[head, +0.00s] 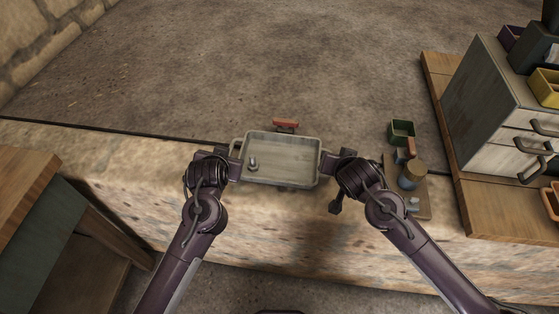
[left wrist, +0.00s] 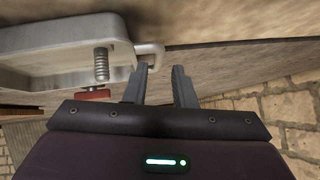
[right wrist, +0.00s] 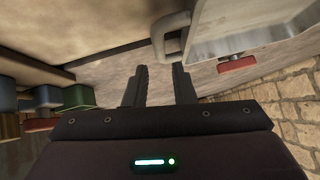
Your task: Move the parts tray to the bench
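The parts tray (head: 300,182) is a pale grey, shallow metal tray with a loop handle at each end. It is at the middle of the head view, at the stone ledge's edge, with a bolt (head: 253,164) inside at its left. My left gripper (head: 226,156) is at the left handle. In the left wrist view its fingers are apart, with the handle (left wrist: 150,50) close to the tips. My right gripper (head: 336,160) is at the right handle. Its fingers are apart in the right wrist view, with the handle (right wrist: 168,38) just beyond the tips. Neither gripper visibly clasps its handle.
A red item (head: 285,124) lies just behind the tray. A small wooden board (head: 422,208) with tools and a green bin (head: 401,131) stand to the right. A drawer cabinet (head: 495,105) stands at far right. A wooden table (head: 25,178) is at left. The floor behind is clear.

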